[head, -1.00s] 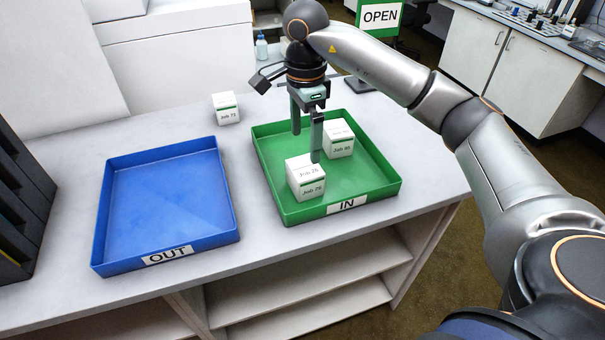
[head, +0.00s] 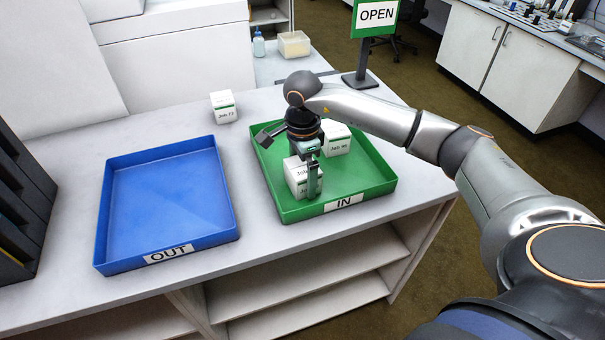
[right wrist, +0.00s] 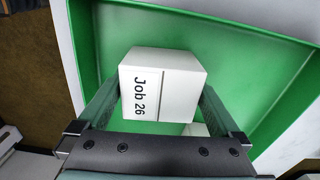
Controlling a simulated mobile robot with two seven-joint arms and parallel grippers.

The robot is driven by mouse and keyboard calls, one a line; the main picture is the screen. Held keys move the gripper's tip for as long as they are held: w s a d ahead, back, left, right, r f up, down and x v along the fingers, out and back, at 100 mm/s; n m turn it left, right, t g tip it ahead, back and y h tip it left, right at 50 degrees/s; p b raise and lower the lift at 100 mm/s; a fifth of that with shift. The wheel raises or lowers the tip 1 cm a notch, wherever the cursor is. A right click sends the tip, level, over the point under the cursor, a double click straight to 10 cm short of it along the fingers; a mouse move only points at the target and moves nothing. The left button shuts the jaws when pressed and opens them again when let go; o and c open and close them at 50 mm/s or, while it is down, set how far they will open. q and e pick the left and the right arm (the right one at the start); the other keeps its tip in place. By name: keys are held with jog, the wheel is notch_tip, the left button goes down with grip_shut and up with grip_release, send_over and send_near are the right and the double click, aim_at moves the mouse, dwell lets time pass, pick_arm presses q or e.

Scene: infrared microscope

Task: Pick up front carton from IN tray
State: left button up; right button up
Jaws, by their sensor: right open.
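The front carton (head: 296,180), a white box, sits in the green IN tray (head: 362,189) near its front left. Its "Job 26" label reads clearly in the right wrist view (right wrist: 150,85). My right gripper (head: 305,179) is open and lowered over this carton, one finger on its near right side in the head view; the other finger is hidden there. In the right wrist view the fingers (right wrist: 158,108) stand on either side of the carton; I cannot tell if they touch it. My left gripper is not in view.
A second white carton (head: 337,141) sits further back in the IN tray. The blue OUT tray (head: 170,200) to the left is empty. A "Job 73" carton (head: 224,107) stands on the bench behind the trays. An OPEN sign (head: 376,16) stands at the back.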

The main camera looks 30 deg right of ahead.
jog(key=shift+c, duration=0.2)
jog(key=c, duration=1)
jog(key=shift+r, duration=0.15)
